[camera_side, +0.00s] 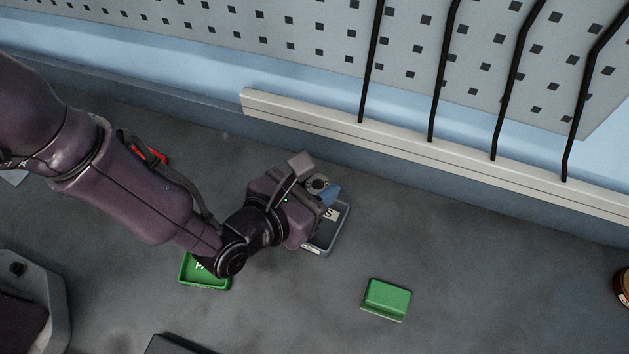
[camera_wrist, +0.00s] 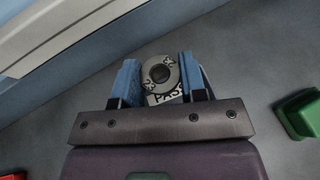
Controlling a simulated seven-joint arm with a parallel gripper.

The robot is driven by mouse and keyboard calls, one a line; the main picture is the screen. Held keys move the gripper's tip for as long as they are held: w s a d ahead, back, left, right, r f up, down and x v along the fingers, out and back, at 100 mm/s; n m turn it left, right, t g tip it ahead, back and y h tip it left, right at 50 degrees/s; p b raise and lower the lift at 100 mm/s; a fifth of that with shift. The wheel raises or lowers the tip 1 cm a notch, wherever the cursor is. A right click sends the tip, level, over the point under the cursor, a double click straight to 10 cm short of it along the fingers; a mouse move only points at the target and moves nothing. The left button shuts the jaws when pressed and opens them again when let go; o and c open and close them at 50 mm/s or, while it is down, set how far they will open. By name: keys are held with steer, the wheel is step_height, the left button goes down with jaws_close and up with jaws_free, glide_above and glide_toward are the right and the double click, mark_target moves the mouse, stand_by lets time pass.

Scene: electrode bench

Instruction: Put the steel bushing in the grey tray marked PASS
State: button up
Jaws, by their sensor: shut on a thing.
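The steel bushing (camera_wrist: 160,61), a grey ring with a dark hole, sits between the two blue fingers of my gripper (camera_wrist: 160,75) in the wrist view. My gripper is shut on it. In the wrist view the label reads PASS, behind and just below the bushing. The bushing appears over the tray; its exact height is hard to tell.
A green tray (camera_side: 205,286) with a partly hidden white marking lies under my arm. A green block (camera_side: 386,298) lies right of the grey tray. A beige rail (camera_side: 420,155) and black rods run along the back. The bench right of the grey tray is mostly clear.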

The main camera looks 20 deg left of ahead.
steer(key=shift+f, duration=0.4)
steer(key=shift+f, duration=0.2)
steer(key=o, duration=1)
steer(key=shift+c, duration=0.2)
steer(key=shift+r, duration=0.1)
steer(key=shift+r, duration=0.3)
steer(key=v, duration=1.2)
steer(key=shift+r, duration=0.2)
